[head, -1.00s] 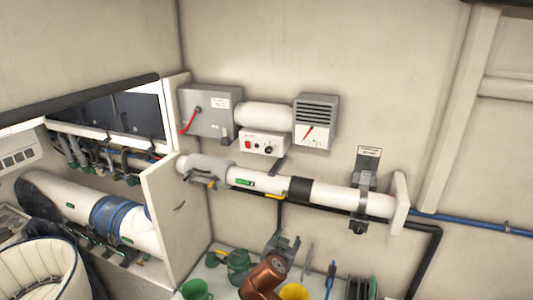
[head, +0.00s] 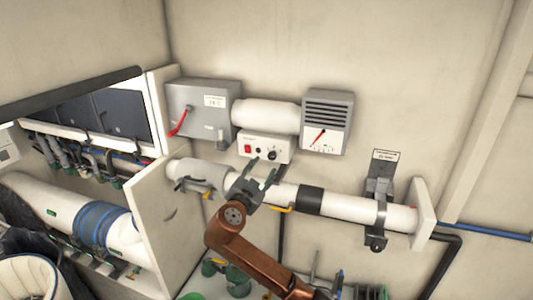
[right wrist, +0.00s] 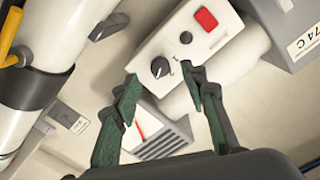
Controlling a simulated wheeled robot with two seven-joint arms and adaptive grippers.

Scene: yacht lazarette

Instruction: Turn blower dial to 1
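The blower control box (head: 264,147) is a small white panel on the wall, with a red switch (head: 248,149) and a black dial (head: 272,155) on its face. In the right wrist view the dial (right wrist: 160,67) is a round black knob with a light mark, and the red switch (right wrist: 206,19) is at the box's far end. My right gripper (head: 262,178) is in front of and below the box. Its green-padded fingers (right wrist: 159,83) are apart, with the dial showing between their tips; no contact is visible. My left gripper is not in view.
A grey box with a red lever (head: 180,121) and a vented gauge box (head: 327,122) flank a white cylinder above the panel. A white pipe (head: 345,206) with yellow levers runs below. Green containers (head: 238,280) stand on the bench.

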